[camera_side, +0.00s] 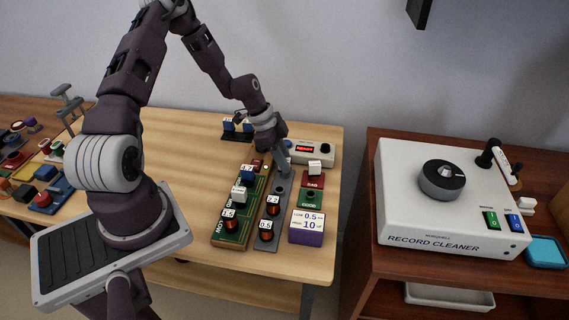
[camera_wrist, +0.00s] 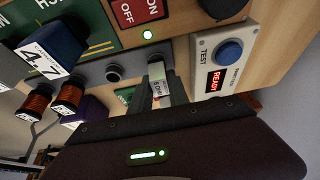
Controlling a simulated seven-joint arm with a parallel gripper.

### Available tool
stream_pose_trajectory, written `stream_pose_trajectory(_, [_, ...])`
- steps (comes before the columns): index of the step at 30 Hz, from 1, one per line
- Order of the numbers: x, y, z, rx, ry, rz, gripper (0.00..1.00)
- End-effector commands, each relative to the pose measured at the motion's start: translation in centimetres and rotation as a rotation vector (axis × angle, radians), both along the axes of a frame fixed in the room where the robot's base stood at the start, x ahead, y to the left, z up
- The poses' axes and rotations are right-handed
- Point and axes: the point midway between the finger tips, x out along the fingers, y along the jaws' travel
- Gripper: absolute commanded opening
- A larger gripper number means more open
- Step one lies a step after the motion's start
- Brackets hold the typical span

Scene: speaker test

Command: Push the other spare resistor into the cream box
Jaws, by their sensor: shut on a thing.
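My gripper (camera_side: 284,170) is low over the far end of a grey strip (camera_side: 262,242). In the wrist view my gripper (camera_wrist: 158,90) is shut on a small pale resistor (camera_wrist: 156,70) with a printed label; I cannot tell whether it is still seated in the strip. The cream box (camera_side: 326,154) has a lit red READY display and a blue button. In the wrist view this box (camera_wrist: 205,48) is right of my fingers, apart from them. A white block (camera_side: 315,167), possibly the other resistor, stands on the red BAD pad (camera_side: 312,181).
A green board (camera_side: 232,238) with coils and a blue part lies left of the strip. Its red ON/OFF switch (camera_wrist: 136,10) is near a lit green lamp. The green GOOD pad (camera_side: 309,198) and a purple labelled box (camera_side: 306,237) stand to the right. A record cleaner (camera_side: 450,205) is on another table.

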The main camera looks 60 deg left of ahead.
Motion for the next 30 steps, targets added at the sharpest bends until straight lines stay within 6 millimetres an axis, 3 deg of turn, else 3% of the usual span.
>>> stream_pose_trajectory(2, [0.1,0.0,0.6,0.002,-0.003,-0.001,0.00])
stream_pose_trajectory(9, [0.1,0.1,6.6,0.005,-0.005,0.001,0.00])
stream_pose_trajectory(14, [0.4,0.1,9.3,0.002,-0.004,0.001,0.00])
stream_pose_trajectory(17, [2.6,0.3,10.1,0.001,-0.004,0.001,0.00])
stream_pose_trajectory(24, [11.0,-0.1,11.3,-0.001,-0.002,-0.002,0.00])
stream_pose_trajectory(27, [13.3,-0.6,11.9,0.000,-0.002,-0.003,0.00])
stream_pose_trajectory(30, [14.2,-1.0,12.0,-0.001,0.001,-0.003,0.00])
